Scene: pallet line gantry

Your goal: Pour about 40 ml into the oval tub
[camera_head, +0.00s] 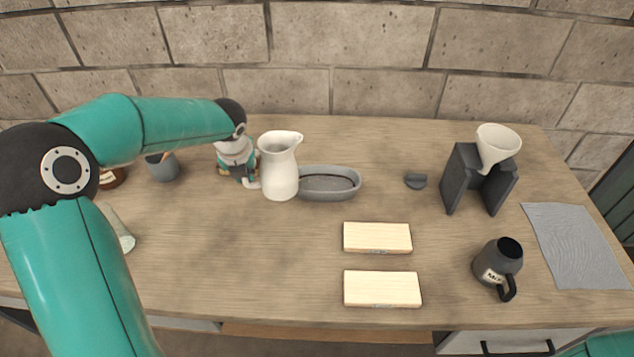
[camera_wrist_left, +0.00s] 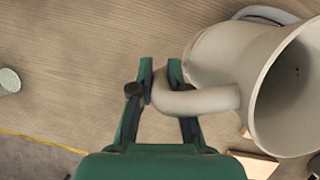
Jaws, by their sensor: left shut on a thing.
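A white pitcher (camera_head: 279,166) stands upright or nearly so, just left of the grey oval tub (camera_head: 340,193), overlapping its left end in the head view. I cannot tell whether the pitcher touches the table. My left gripper (camera_head: 251,184) is shut on the pitcher's handle. In the left wrist view the gripper (camera_wrist_left: 165,98) has the handle of the pitcher (camera_wrist_left: 229,67) between its fingers, and the wide mouth faces right. The tub's inside looks darker at the bottom; any liquid is hard to tell. My right gripper is not in view.
Two pale wooden blocks (camera_head: 377,238) (camera_head: 382,289) lie in front of the tub. A dark mug (camera_head: 498,264), a stand with a white dripper (camera_head: 497,144) and a grey cloth (camera_head: 577,245) are at the right. A grey cup (camera_head: 162,167) and a glass (camera_head: 119,231) are at the left.

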